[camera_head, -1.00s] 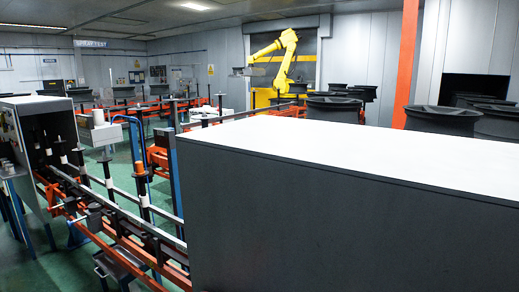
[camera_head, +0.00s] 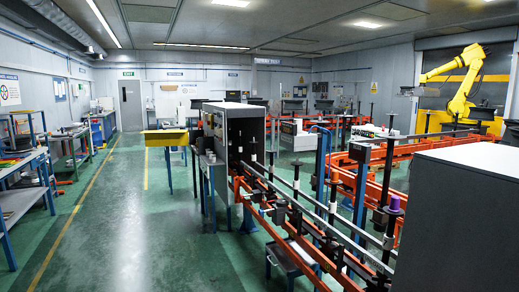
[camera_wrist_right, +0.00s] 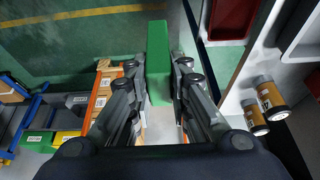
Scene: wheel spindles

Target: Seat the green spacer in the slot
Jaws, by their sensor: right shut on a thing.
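The green spacer (camera_wrist_right: 157,45) is a plain green block in the right wrist view. My right gripper (camera_wrist_right: 158,78) is shut on it, with one finger on each side, and the block stands out beyond the fingertips. The spacer is held up above the floor. I cannot pick out the slot in either view. Neither gripper shows in the head view, and my left gripper is not seen.
In the wrist view, cans (camera_wrist_right: 270,98) and a red bin (camera_wrist_right: 302,35) are at the right, and an orange rack (camera_wrist_right: 103,85) is left of the gripper. The head view shows a spindle line (camera_head: 305,200), a grey cabinet (camera_head: 465,220) and open green floor (camera_head: 130,220).

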